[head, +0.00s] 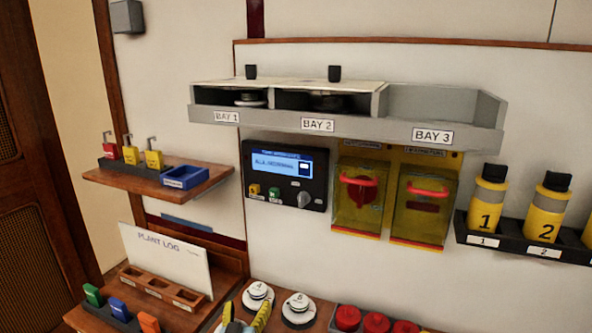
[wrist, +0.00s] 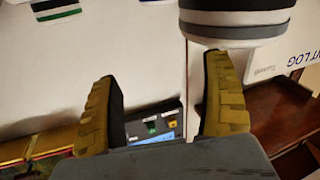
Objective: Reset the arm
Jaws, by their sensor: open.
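My gripper (wrist: 160,100) shows in the wrist view with two yellow ribbed fingers spread apart and nothing between them. In the head view, yellow parts of my gripper (head: 245,322) show at the bottom edge, in front of the lower shelf. The rest of my arm is cut off by the frame there. In the wrist view, a display panel (wrist: 160,128) with green and yellow buttons shows beyond the fingers; the same panel (head: 285,175) is on the wall in the head view.
Two white round knobs (head: 298,308) and red round caps (head: 376,323) stand close to my gripper. A bay shelf (head: 300,123), yellow breaker covers (head: 420,208) and numbered bottles (head: 487,205) are on the wall. A plant log board (head: 165,255) stands left.

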